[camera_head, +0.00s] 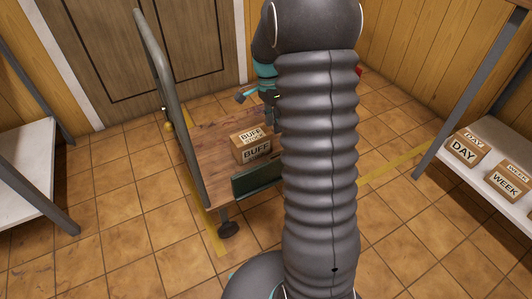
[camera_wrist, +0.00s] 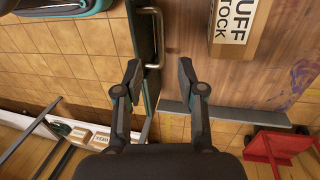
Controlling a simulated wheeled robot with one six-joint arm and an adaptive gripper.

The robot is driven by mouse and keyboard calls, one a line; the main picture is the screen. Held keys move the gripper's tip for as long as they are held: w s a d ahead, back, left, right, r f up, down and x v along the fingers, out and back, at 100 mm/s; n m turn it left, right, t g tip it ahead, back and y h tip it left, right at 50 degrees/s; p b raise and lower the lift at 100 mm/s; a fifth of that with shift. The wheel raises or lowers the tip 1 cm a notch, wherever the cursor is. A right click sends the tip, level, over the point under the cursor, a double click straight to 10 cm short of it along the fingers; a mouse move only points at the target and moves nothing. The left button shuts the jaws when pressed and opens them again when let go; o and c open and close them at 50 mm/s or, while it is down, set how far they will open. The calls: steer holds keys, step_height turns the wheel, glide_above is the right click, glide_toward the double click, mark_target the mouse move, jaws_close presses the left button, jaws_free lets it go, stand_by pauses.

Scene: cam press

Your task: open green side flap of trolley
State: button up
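The trolley (camera_head: 215,160) has a wooden deck and a grey push handle. Its dark green side flap (camera_head: 257,181) stands along the near side, partly hidden by my arm. In the wrist view the flap (camera_wrist: 143,28) is seen nearly edge-on, apparently upright, with a brass bar handle (camera_wrist: 160,40) on its deck side. My gripper (camera_wrist: 158,75) is open and empty. Its fingertips are spread to either side of the flap and handle line, close to the handle's end. I cannot tell whether either finger touches. In the head view my arm hides most of the gripper.
A BUFF STOCK box (camera_wrist: 233,25) sits on the deck close to the flap; it also shows in the head view (camera_head: 252,148). A shelf with DAY (camera_head: 464,150) and WEEK (camera_head: 507,186) boxes stands at right. Another shelf (camera_head: 25,160) stands at left. A red object (camera_wrist: 272,148) is beyond the trolley.

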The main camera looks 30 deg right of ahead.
steer(key=b+x, duration=0.1)
steer(key=x, duration=0.9)
steer(key=shift+f, duration=0.15)
jaws_close()
